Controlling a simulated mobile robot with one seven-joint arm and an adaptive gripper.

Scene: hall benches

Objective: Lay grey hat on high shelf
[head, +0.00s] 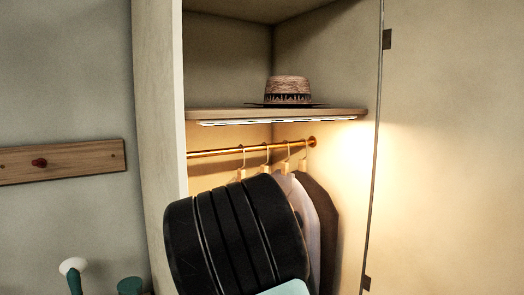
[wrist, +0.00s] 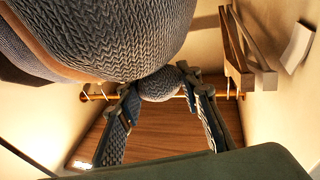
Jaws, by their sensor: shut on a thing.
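A grey knitted hat (wrist: 120,40) fills the top of the wrist view, very close to the camera. My gripper (wrist: 160,84) is shut on a small rounded grey knitted part of it, pinched between the two fingertips. In the head view neither the grey hat nor my gripper can be made out. The high shelf (head: 345,112) is in the upper part of an open wardrobe in the head view, with a light strip under its front edge. Its left half looks bare.
A brown woven brimmed hat (head: 288,90) sits right of middle on the shelf. Below it a brass rail (head: 225,151) carries hangers and a dark jacket (head: 321,215). The wardrobe side panel (head: 158,120) bounds the left. A wooden peg board (head: 75,160) is on the wall outside.

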